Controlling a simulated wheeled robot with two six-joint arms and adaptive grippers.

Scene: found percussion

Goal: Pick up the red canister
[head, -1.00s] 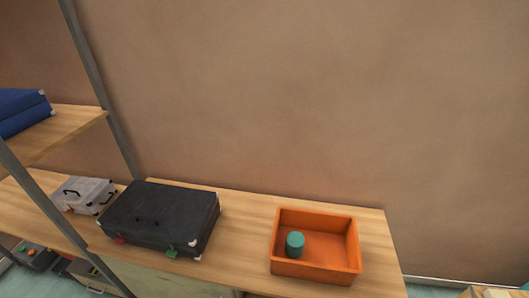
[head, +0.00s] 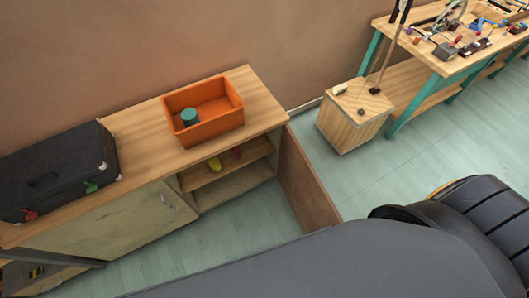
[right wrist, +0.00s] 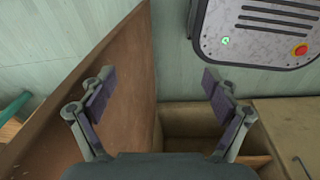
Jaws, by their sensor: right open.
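A small red object (head: 235,153), perhaps the red canister, lies in shadow on the upper inside shelf of the open cabinet in the head view. Its shape is hard to make out. A yellow object (head: 214,163) is to its left. A teal canister (head: 190,117) stands in the orange bin (head: 223,126) on the cabinet top. My right gripper (right wrist: 160,92) is open and empty in the right wrist view, over the brown door panel and the cabinet opening. No red canister shows there. My left gripper is not in view.
The open brown door (head: 307,185) stands out from the cabinet's right end. A black case (head: 55,170) sits on the wooden top (head: 140,130). A wooden box (head: 352,125) and a cluttered workbench (head: 445,60) are to the right. The floor (head: 400,175) between is clear.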

